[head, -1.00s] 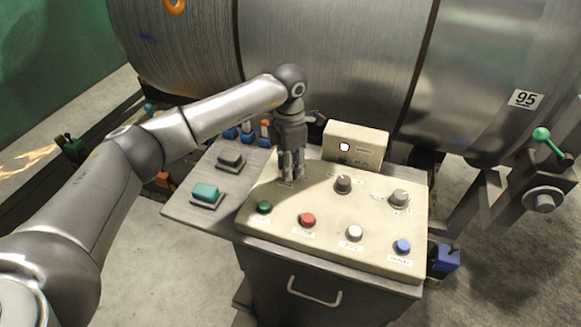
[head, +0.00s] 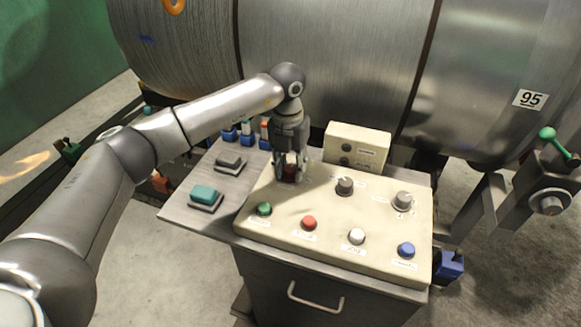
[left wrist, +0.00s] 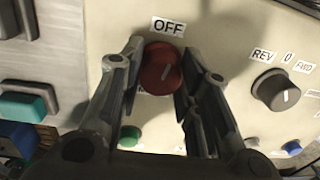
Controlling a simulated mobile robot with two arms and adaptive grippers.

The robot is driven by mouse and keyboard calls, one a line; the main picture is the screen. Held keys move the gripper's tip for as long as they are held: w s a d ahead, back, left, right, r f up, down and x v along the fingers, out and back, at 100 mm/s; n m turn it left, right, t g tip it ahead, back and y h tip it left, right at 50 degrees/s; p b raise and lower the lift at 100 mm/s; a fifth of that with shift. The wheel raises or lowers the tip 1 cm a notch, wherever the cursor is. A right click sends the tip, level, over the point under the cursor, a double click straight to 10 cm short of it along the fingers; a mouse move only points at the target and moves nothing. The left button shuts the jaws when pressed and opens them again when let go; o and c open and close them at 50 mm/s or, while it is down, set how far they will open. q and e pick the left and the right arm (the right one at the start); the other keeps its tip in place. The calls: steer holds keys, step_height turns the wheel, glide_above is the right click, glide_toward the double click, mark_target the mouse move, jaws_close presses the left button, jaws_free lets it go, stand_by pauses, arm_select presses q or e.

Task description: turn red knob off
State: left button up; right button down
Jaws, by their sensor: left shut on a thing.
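The red knob (left wrist: 158,72) sits on the cream control panel (left wrist: 225,25), below a white label (left wrist: 168,27) reading OFF. A short pale mark on its face tilts towards the upper right. My left gripper (left wrist: 160,66) reaches down from above with one finger on each side of the knob, shut on it. In the head view the red knob (head: 290,173) shows dark between the fingers of my left gripper (head: 290,168). A label under the knob is mostly hidden. My right gripper is not in view.
Grey knobs (head: 344,186) and (head: 402,201) stand right of the gripper. Green (head: 264,209), red (head: 309,223), white (head: 356,236) and blue (head: 406,250) buttons line the panel's front. A small box (head: 357,147) with dark lamps stands behind, before a large metal drum (head: 330,70).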

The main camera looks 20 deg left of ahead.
mark_target(289, 167)
arm_select(q)
steer(key=shift+n, duration=1.1)
steer(key=o, duration=1)
steer(key=r, duration=1.2)
steer(key=shift+a, duration=0.2)
